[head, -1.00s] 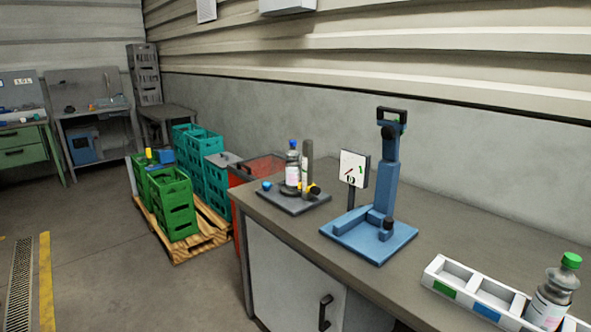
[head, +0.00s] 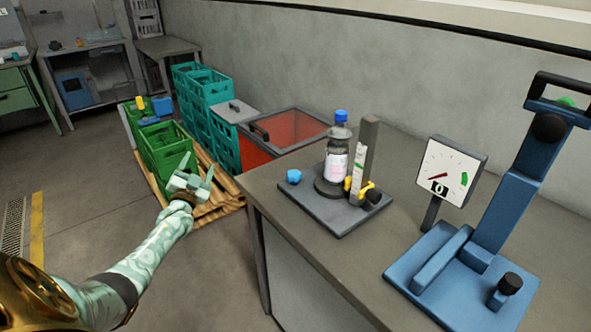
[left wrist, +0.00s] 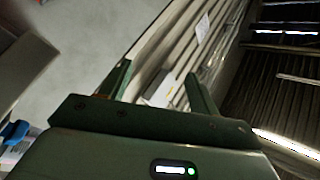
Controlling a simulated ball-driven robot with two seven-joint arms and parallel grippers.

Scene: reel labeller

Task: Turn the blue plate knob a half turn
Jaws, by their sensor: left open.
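A small blue knob (head: 294,176) sits at the left corner of a dark grey plate (head: 335,215) on the bench. A bottle with a blue cap (head: 338,160) stands on a round dark disc on that plate. A blue base plate (head: 425,262) of a blue stand bears a black knob (head: 509,284) at its front right. My left gripper (head: 197,170) is open and empty, well left of the bench and apart from both plates. The left wrist view shows its two spread fingers (left wrist: 158,82) with nothing between them. My right gripper is not in view.
A gauge (head: 450,172) stands on a post beside the blue stand. A grey post with yellow clamps (head: 365,160) stands by the bottle. Green crates (head: 165,150) and a red box (head: 285,135) are beyond the bench (head: 310,262). Its surface between the plates is bare.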

